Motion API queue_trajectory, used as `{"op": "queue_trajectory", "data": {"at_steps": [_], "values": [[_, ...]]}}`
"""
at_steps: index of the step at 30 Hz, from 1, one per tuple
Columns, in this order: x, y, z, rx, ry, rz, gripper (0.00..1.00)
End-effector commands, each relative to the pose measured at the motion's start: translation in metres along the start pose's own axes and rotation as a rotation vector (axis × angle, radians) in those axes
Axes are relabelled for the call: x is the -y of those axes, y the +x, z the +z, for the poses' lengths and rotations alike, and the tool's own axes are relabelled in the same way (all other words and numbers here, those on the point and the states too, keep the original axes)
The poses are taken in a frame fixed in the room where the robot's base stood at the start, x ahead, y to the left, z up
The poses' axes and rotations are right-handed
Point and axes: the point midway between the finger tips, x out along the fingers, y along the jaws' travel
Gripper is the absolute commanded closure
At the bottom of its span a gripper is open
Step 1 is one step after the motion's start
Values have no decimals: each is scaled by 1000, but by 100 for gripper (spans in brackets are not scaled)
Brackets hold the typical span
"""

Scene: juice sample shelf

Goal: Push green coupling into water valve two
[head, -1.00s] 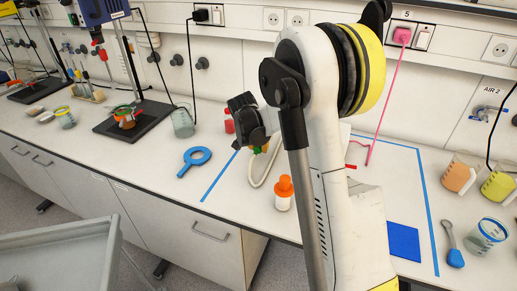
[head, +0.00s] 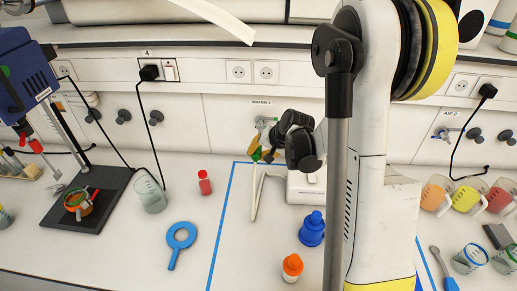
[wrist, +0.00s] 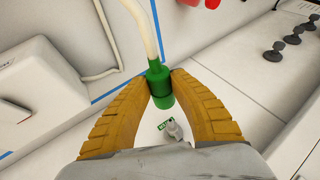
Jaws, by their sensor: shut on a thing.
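My gripper (wrist: 161,82) is shut on the green coupling (wrist: 160,92), with its two yellow ribbed fingers on either side. A pale hose (wrist: 139,25) runs from the coupling's back end. Beyond the coupling's free end, the wrist view shows the grey metal valve nozzle (wrist: 175,131) beside a small green label; the two look apart. In the head view, my gripper (head: 262,152) is close to the wall below the WATER 2 label, with the valve (head: 265,123) just above it. The coupling is mostly hidden there by the fingers.
A white box-shaped device (head: 305,188) stands right of the hose (head: 256,200). A blue-capped bottle (head: 312,229), an orange-capped bottle (head: 292,267) and a red bottle (head: 204,183) stand on the bench. A blue magnifier-shaped tool (head: 181,241) lies left, outside the blue tape.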

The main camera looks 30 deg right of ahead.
Motion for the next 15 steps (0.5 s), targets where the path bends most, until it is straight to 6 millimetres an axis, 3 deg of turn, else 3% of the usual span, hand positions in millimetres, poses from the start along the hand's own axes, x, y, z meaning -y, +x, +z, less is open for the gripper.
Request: {"op": "queue_trajectory", "data": {"at_steps": [4, 15], "values": [[4, -8, -2, 7, 3, -23, 100], [4, 2, -23, 8, 3, -23, 100]]}}
